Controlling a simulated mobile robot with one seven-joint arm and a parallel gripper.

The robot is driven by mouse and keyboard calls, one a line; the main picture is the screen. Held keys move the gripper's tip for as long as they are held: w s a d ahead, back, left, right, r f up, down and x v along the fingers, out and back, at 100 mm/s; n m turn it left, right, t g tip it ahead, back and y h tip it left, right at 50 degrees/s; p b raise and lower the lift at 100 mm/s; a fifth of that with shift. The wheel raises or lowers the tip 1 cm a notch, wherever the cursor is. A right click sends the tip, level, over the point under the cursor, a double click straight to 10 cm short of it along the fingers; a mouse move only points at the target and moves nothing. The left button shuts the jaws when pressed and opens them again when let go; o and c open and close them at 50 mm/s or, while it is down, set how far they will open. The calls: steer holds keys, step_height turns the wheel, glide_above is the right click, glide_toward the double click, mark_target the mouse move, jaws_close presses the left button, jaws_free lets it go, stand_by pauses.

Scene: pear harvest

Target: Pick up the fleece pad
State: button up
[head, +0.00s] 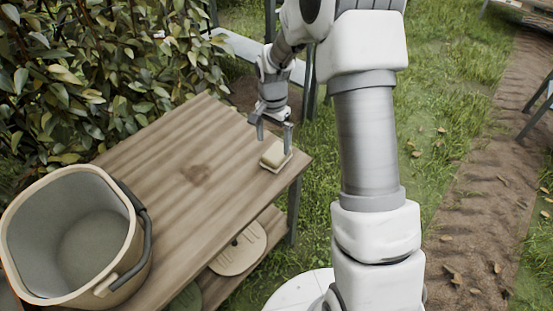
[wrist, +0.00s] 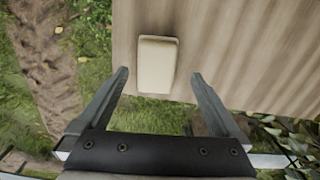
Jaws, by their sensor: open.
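The fleece pad (head: 275,155) is a small cream block lying on the wooden table near its right corner. It also shows in the wrist view (wrist: 157,65), lying flat close to the table's edge. My gripper (head: 272,131) is above the table next to the pad. In the wrist view my gripper (wrist: 160,75) is open, with one finger to each side of the pad's near end. Nothing is between the fingers' grip surfaces in contact; the pad appears apart from both.
A cream bucket (head: 131,232) with a dark handle stands on the left of the wooden table (head: 185,170). A lower shelf holds a pale slotted board (head: 240,252). Leafy bushes (head: 80,70) line the table's back left. The middle of the tabletop is clear.

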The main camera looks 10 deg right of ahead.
mark_target(277, 151)
steer(key=f, duration=0.2)
steer(key=f+b, duration=0.1)
steer(key=d+f+b, duration=0.1)
steer(key=f, duration=0.1)
steer(key=shift+w+f, duration=0.1)
steer(key=shift+f, duration=0.25)
steer(key=shift+r, duration=0.1)
steer(key=c, duration=1.3)
steer(key=shift+o, duration=0.2)
steer(key=shift+r, duration=0.5)
step_height(277, 151, up, 4)
steer(key=shift+d+p, duration=0.15)
steer(key=shift+p, duration=0.85)
steer(key=s+d+r+p, duration=0.3)
steer(key=s+d+r, duration=0.3)
steer(key=s, duration=0.3)
steer(key=shift+d, duration=0.45)
steer(key=shift+s, duration=0.1)
